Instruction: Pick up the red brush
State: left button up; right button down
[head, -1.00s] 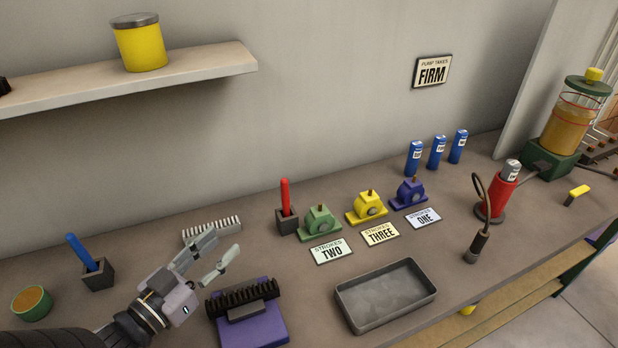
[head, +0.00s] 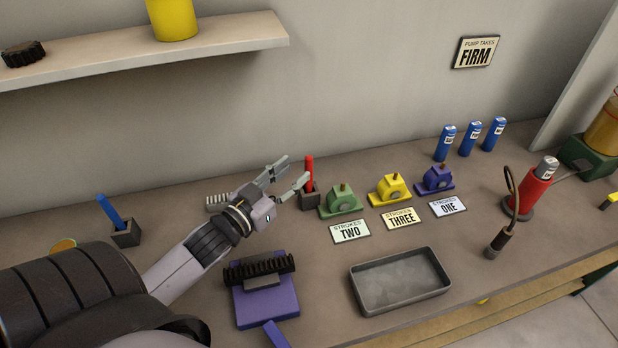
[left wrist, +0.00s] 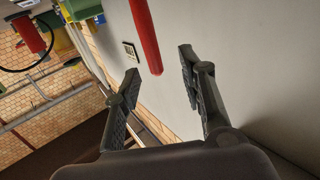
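The red brush (head: 309,172) stands upright in a small dark square holder (head: 309,200) near the wall, left of the green block. Only its red handle shows above the holder. My left gripper (head: 292,174) is open, with its fingers pointing at the handle just to its left. In the left wrist view the red brush (left wrist: 146,38) shows beyond the open fingers of my left gripper (left wrist: 158,88), seemingly not between the tips. My right gripper is not in view.
Green (head: 341,202), yellow (head: 389,190) and purple (head: 435,180) pump-like blocks stand to the right, with stroke cards before them. A grey tray (head: 399,303) and a purple stand (head: 265,303) lie in front. A blue-handled brush (head: 109,212) stands at left. A shelf (head: 240,32) hangs above.

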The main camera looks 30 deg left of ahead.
aim_at(309, 166)
pick_arm(q)
jog(key=w, duration=0.2)
jog(key=w+p, duration=0.1)
jog(key=w+d, duration=0.1)
jog(key=w, duration=0.1)
jog(key=shift+w+d+f+p, duration=0.1)
jog(key=shift+w+f+p, duration=0.2)
jog(key=shift+f+p, duration=0.05)
jog(key=shift+s, duration=0.1)
jog(key=shift+c, duration=0.5)
grip_shut()
